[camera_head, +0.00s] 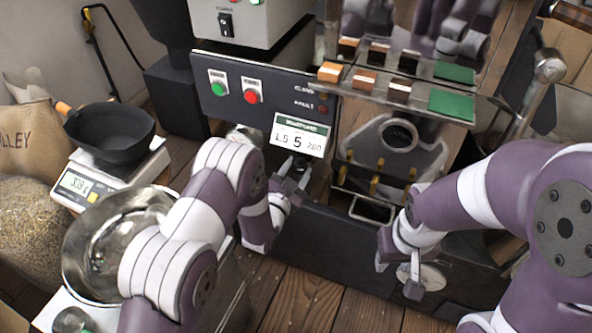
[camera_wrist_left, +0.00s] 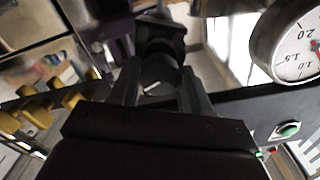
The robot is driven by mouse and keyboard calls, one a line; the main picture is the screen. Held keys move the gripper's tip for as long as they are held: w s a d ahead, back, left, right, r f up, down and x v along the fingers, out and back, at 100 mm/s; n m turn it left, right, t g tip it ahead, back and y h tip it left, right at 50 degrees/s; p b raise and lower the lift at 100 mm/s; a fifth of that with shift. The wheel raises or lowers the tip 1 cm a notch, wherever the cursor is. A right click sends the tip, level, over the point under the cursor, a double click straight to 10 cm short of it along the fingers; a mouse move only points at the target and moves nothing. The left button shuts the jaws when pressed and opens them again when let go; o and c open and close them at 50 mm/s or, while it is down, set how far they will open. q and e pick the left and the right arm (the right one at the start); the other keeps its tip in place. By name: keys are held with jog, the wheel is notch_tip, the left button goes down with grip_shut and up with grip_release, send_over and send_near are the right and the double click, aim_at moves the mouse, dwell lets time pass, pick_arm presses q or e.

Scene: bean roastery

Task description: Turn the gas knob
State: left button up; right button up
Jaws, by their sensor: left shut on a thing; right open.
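The gas knob (camera_wrist_left: 160,72) is a dark round knob with a short white pointer line, seen in the left wrist view. My left gripper (camera_wrist_left: 160,92) is shut on it, with one finger on each side. In the head view my left gripper (camera_head: 292,174) is at the front of the dark machine panel, just under a green and white card (camera_head: 300,135); the knob is hidden there. The pointer line lies slanted in the wrist view. My right gripper (camera_head: 397,275) is open and empty, low in front of the machine.
A round pressure gauge (camera_wrist_left: 291,42) is close beside the knob. Green (camera_head: 218,88) and red (camera_head: 252,96) buttons are on the panel above. A metal bowl (camera_head: 112,243) and a scale (camera_head: 92,183) with a black pan (camera_head: 110,138) are at left. Brass knobs (camera_head: 375,186) are right of my left gripper.

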pick_arm(q)
jog(key=n, duration=1.3)
jog(key=shift+d+n+p, duration=0.1)
jog(key=shift+n+p, duration=0.25)
jog(key=shift+n, duration=0.05)
dwell(0.4)
jog(key=o, duration=1.1)
jog(key=shift+c, duration=0.2)
jog(key=p+v, duration=0.2)
jog(key=v, duration=1)
jog(key=shift+s+p, duration=0.35)
jog(key=shift+w, duration=0.1)
